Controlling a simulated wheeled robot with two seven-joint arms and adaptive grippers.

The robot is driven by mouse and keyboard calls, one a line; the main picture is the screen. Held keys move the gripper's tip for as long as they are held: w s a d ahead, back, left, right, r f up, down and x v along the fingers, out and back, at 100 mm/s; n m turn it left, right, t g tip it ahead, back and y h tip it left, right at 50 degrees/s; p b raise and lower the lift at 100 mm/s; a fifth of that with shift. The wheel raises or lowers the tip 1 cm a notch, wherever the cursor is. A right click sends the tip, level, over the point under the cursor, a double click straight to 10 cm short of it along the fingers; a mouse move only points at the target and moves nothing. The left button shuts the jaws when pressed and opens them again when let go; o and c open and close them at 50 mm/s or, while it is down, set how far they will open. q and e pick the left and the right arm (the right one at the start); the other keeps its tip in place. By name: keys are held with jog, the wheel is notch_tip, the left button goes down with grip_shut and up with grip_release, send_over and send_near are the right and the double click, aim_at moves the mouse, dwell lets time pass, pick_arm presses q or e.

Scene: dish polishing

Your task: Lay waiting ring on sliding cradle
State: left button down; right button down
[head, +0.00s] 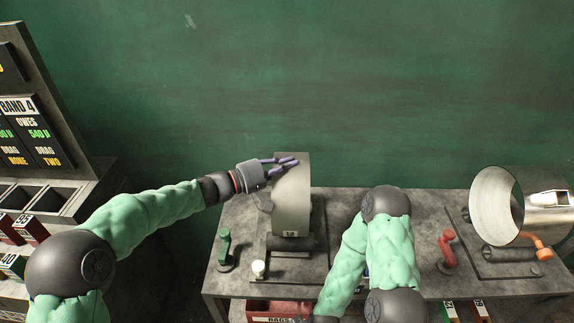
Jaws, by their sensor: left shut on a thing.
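A pale grey, wide ring or drum (292,205) stands on edge over the dark left stand on the bench, with a small label near its bottom. My left gripper (284,162) is at its upper left edge, its purple fingers shut on the rim. I cannot tell whether the ring rests on the stand or hangs just above it. A second, shiny metal ring (497,207) stands on the right stand, its open side facing left. Which stand is the sliding cradle is not clear. My right arm bends down past the bench's front edge, its gripper out of view.
The grey bench (345,207) carries a green handle (224,248), a white knob (259,269), a red handle (447,249) and an orange crank (540,246). A red bin (272,309) sits below. A scoreboard (28,120) stands at far left.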

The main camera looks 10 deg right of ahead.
pick_arm(q)
jog(key=shift+r, duration=0.4)
jog(key=c, duration=1.2)
grip_release()
jog(key=shift+a, duration=0.1)
jog(key=shift+c, duration=0.2)
jog(key=shift+f, duration=0.25)
jog(key=shift+s+f, duration=0.15)
jog(key=shift+f, duration=0.25)
jog(key=shift+a+r, duration=0.1)
jog(key=shift+a, duration=0.3)
jog(key=v, duration=1.1)
jog(key=shift+r, duration=0.2)
